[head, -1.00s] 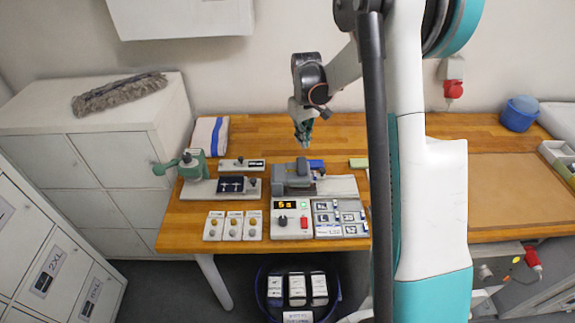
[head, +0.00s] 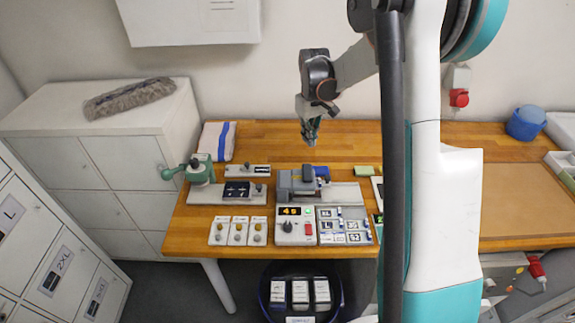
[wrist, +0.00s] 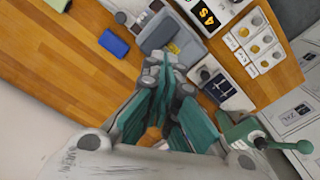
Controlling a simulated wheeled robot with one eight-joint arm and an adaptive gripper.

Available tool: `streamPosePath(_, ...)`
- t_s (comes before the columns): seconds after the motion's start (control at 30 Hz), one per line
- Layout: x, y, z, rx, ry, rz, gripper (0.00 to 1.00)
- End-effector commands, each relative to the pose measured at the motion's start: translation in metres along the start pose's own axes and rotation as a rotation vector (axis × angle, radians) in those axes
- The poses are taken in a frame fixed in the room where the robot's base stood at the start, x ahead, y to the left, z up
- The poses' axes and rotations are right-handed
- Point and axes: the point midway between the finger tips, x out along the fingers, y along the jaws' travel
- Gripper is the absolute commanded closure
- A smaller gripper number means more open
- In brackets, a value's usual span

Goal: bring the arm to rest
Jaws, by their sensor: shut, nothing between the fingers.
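My gripper (head: 310,133) hangs above the back of the wooden table (head: 350,145), its fingers pointing down. It is shut and empty. In the wrist view its teal fingers (wrist: 160,108) come together above the table, near the grey press machine (wrist: 165,30). The same machine (head: 297,181) stands in front of my gripper in the head view. The arm reaches out from my column, bent at the elbow, and touches nothing that I can see.
A control box (head: 296,226) with a lit display, a green hand press (head: 198,168) and several small label trays (head: 343,226) stand on the table. A folded striped cloth (head: 217,141) lies at the back left. A blue tub (head: 525,122) is at the right.

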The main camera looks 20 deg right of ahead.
Motion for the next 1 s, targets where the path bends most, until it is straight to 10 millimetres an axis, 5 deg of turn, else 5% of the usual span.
streamPosePath(0.27,-0.002,-0.004,0.003,0.001,0.008,0.003,1.00)
streamPosePath(0.47,-0.017,-0.027,0.021,0.012,0.064,0.022,1.00)
streamPosePath(1.0,-0.039,-0.106,0.112,0.057,0.285,0.066,1.00)
